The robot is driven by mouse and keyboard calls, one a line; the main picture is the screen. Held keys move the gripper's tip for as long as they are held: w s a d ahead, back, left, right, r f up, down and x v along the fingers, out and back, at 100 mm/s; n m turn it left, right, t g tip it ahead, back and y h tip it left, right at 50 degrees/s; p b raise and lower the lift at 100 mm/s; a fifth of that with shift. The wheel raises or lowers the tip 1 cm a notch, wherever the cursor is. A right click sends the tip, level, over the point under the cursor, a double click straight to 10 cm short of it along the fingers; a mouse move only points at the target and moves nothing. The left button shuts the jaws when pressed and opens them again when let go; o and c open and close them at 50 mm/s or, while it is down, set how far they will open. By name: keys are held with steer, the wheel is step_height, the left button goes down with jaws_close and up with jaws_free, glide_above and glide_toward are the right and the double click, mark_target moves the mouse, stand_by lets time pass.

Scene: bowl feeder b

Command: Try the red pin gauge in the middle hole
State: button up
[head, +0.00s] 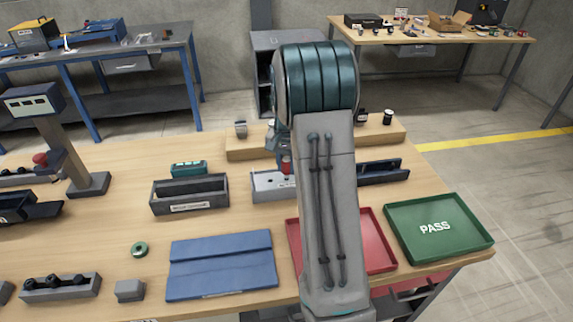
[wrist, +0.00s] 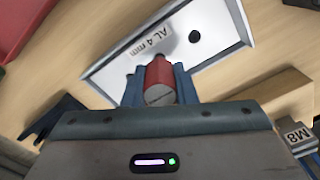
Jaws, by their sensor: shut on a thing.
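My gripper (wrist: 158,88) is shut on the red pin gauge (wrist: 157,72), with one blue finger on each side of it. The pin is over or at the pale hole plate (wrist: 110,72), marked "AL 4 mm". One dark hole (wrist: 194,37) shows right of the label. The pin and fingers hide the plate's near middle part, so I cannot tell whether the pin tip is in a hole. In the head view the red pin (head: 286,165) shows just left of my arm, above the light plate block (head: 262,190); my arm hides the block's right part.
A dark open bin (head: 190,196) stands left of the block. A red tray (head: 377,240) and a green PASS tray (head: 440,228) lie at the right front. A blue mat (head: 221,264) lies in front. A wooden riser (head: 245,148) stands behind.

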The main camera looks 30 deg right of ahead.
steer(key=shift+f+b, duration=0.3)
steer(key=shift+f, duration=0.15)
stand_by(0.4)
steer(key=shift+r, duration=0.2)
stand_by(0.7)
steer(key=shift+r+p, duration=1.7)
steer(key=shift+r, duration=0.7)
